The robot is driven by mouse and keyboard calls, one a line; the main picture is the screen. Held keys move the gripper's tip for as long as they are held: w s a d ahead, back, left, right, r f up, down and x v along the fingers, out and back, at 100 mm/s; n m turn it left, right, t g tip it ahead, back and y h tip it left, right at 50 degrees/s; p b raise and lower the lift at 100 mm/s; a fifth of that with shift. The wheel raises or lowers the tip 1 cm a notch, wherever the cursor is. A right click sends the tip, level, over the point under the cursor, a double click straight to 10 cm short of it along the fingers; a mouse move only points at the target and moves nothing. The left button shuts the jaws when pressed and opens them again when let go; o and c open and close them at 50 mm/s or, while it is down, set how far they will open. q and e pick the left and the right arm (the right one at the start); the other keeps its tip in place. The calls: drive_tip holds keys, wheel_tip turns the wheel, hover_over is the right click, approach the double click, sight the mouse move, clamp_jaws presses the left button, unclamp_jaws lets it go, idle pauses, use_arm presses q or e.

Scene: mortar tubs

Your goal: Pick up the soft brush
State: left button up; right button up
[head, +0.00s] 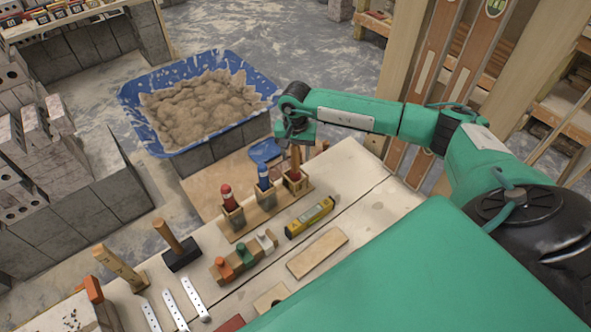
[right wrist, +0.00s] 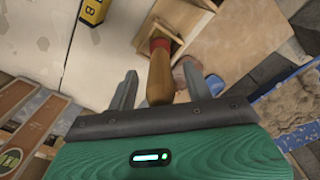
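A wooden rack (head: 238,226) on the bench holds tools upright in box-like slots. The tool in its right slot has a brown wooden handle (head: 296,158) and a red collar; its lower end is hidden, so I cannot tell if it is the soft brush. A red-topped tool (head: 227,196) and a blue-topped tool (head: 263,177) stand in the other slots. My right gripper (head: 296,140) is above the right slot. In the right wrist view its open fingers (right wrist: 160,90) stand on both sides of the brown handle (right wrist: 160,72), with gaps visible. My left gripper is not in view.
A blue tub of mortar (head: 150,143) stands behind the bench on blocks. A yellow level (head: 310,217), a wooden board (head: 317,253), a holder with coloured pegs (head: 240,262) and hammers (head: 180,250) lie or stand on the bench. Timber uprights (head: 405,60) stand at the right.

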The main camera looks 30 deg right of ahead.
drive_tip(key=c, duration=1)
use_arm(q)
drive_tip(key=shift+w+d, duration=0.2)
use_arm(e)
drive_tip(key=shift+r, duration=0.15)
